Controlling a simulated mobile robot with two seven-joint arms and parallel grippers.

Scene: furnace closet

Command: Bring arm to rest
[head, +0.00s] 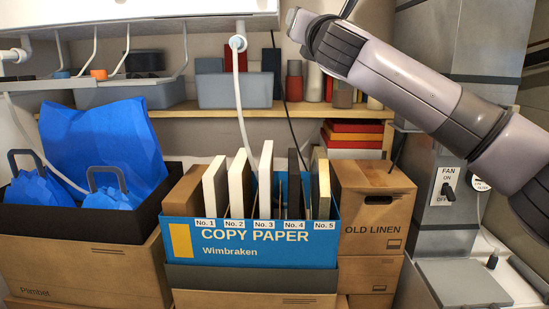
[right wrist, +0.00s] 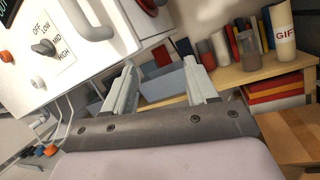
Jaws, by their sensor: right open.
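My right arm (head: 430,95) comes in from the right in the head view and reaches up and left, its far end near the top edge in front of the shelf. The fingers are hard to make out there. In the right wrist view my right gripper (right wrist: 160,72) is open, with nothing between its two fingers. A white panel with a knob (right wrist: 44,47) marked OFF, LOW, MID and HIGH and a grey handle (right wrist: 92,22) lies left of the fingers. My left gripper is not in view.
A blue copy paper box (head: 255,250) with numbered folders stands below the arm. Right of it is an old linen box (head: 375,190); left is a dark-rimmed carton (head: 80,270) with blue items. A wooden shelf (head: 300,109) and grey fan-switch housing (head: 445,215) are near.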

